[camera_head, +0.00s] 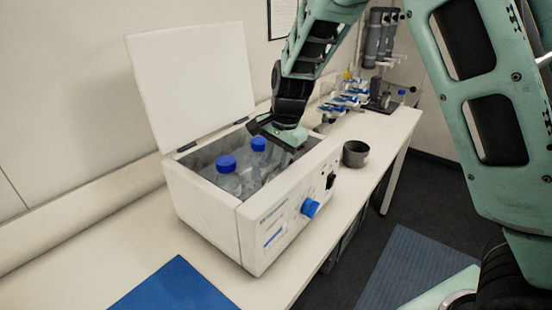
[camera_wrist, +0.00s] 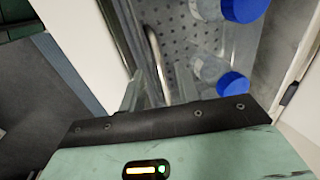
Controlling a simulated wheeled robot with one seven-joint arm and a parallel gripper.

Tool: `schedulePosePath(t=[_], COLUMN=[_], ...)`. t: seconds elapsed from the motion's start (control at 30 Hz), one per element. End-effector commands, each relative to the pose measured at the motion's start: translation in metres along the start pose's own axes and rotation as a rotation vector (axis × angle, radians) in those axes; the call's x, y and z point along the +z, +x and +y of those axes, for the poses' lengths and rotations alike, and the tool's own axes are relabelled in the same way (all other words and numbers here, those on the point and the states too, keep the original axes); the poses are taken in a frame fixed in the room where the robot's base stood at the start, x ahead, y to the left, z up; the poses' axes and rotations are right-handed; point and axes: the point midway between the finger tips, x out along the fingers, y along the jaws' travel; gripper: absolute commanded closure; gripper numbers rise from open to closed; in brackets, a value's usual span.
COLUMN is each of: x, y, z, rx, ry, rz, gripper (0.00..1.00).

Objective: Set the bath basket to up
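The bath (camera_head: 205,205) is a white box on the bench with its lid (camera_head: 195,80) raised. Its basket has a perforated grey floor, seen in the wrist view (camera_wrist: 183,45), and holds two clear bottles with blue caps (camera_head: 227,163) (camera_wrist: 232,84). A bent metal rod, apparently the basket handle (camera_wrist: 155,55), stands near the basket's end. My gripper (camera_head: 287,152) reaches down into the bath's right end. In the wrist view its fingers (camera_wrist: 160,92) look apart, on either side of the rod. Whether they touch it I cannot tell.
A blue knob (camera_head: 310,208) sticks out of the bath's front. A dark grey cup (camera_head: 355,153) stands right of the bath. Pipettes and a rack (camera_head: 350,100) stand farther back. A blue mat (camera_head: 175,288) lies on the bench in front.

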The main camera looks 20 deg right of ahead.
Motion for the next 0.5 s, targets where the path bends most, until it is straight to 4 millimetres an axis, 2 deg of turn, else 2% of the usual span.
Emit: schedulePosePath(t=[0.13,0.37,0.4,0.5], x=[-0.0004,-0.0004,-0.0003,-0.0003], y=[0.0075,0.0083,0.0083,0.0082], z=[0.0006,0.0003,0.0003,0.0003], rx=[0.001,0.0,0.0,0.0], ry=[0.001,0.001,0.001,0.001], rz=[0.0,0.0,0.0,0.0], gripper=[0.68,0.68,0.7,0.98])
